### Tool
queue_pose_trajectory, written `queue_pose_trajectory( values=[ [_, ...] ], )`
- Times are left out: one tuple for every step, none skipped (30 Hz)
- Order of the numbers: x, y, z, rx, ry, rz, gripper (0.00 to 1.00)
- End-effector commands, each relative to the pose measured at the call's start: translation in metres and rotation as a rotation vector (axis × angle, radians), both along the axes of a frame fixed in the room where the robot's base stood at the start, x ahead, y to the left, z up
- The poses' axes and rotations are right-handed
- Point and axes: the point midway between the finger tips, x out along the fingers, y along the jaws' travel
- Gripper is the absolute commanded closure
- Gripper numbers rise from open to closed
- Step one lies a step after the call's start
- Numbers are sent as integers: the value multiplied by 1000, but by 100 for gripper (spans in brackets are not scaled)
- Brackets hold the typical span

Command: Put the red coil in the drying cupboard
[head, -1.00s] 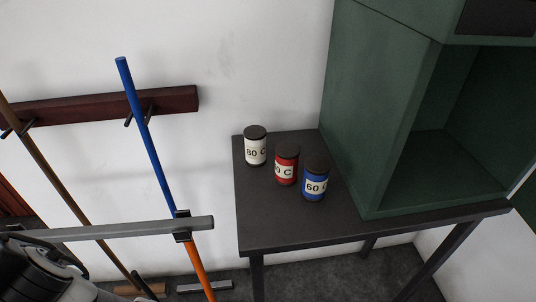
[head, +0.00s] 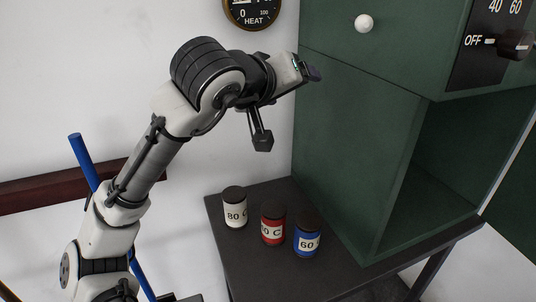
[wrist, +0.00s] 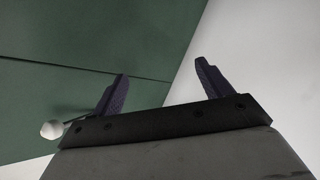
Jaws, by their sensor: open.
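The red coil (head: 272,229) stands upright on the dark table between a white coil (head: 235,209) and a blue coil (head: 307,239). Its label is partly readable. The green drying cupboard (head: 345,150) stands on the table to the right of the coils, and its lower compartment (head: 440,170) shows open and empty. My gripper (head: 313,73) is raised high above the coils, beside the cupboard's left side. In the wrist view its two fingers (wrist: 160,88) are apart with nothing between them, with the green cupboard side behind and to the left.
A white knob (head: 364,23) sticks out from the cupboard's upper side, and a heat dial (head: 252,10) hangs on the wall. A control panel with a black knob (head: 515,44) is at the upper right. The table (head: 330,282) is bare in front of the coils.

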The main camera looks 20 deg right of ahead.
Motion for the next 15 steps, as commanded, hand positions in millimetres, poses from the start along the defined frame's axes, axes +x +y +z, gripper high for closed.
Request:
queue_pose_trajectory(
  values=[
    [-7,-14,-30,136,127,17,22],
    [-11,-16,-49,214,206,39,22],
    [-16,-16,-72,315,299,75,22],
    [-20,-13,-87,386,362,109,22],
    [-24,-9,-99,453,415,143,22],
    [-28,-3,-113,533,476,189,22],
    [-31,3,-121,587,514,223,22],
    [-34,8,-127,633,545,254,22],
    [-37,14,-134,683,579,291,22],
    [-39,18,-137,714,597,314,22],
    [-40,21,-140,738,614,332,22],
    [-41,25,-143,763,628,352,22],
    [-42,26,-145,773,635,361,22],
    [-42,28,-147,782,641,366,22],
    [-41,29,-152,788,645,370,22]
  ],
)
